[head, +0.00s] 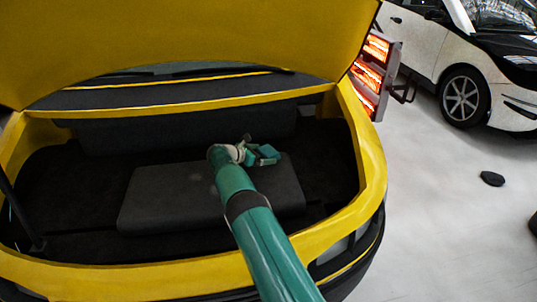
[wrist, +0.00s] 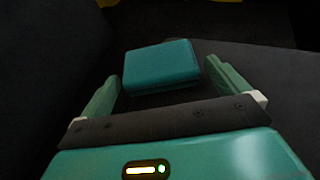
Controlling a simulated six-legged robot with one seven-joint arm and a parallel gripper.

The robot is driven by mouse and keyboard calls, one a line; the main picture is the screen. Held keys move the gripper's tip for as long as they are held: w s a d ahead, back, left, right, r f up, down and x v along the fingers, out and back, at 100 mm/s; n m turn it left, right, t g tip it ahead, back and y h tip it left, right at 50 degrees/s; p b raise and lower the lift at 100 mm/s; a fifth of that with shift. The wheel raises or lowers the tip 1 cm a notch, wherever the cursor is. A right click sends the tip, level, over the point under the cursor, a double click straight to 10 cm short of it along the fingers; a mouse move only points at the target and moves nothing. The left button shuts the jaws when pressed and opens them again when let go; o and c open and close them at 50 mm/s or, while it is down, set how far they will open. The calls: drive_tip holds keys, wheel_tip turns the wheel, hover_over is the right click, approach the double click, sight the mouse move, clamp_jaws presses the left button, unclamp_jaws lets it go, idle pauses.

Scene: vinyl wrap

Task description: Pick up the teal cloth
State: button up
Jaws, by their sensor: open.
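The teal cloth (wrist: 158,64) looks like a folded, flat rectangular pad with rounded edges. In the wrist view it lies on a dark surface, just ahead of and partly between the fingertips. My gripper (wrist: 162,76) is open, with one pale green finger on each side of the cloth and gaps visible. In the head view my gripper (head: 262,154) is low over the dark raised box in the yellow car's open trunk. There its teal parts blend with the cloth, so I cannot separate them clearly.
The trunk has a yellow rim (head: 362,150) and a raised yellow lid (head: 180,40) overhead. A dark box (head: 160,200) fills its middle. A glowing heater lamp (head: 370,75) stands right of the trunk. A white car (head: 440,60) is beyond, with open floor between.

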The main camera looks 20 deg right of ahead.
drive_tip(key=shift+w+d+f, duration=0.1)
drive_tip(key=shift+d+f, duration=0.1)
drive_tip(key=shift+d, duration=0.25)
drive_tip(key=c, duration=1)
drive_tip(key=shift+o, duration=0.2)
drive_tip(key=shift+r, duration=0.2)
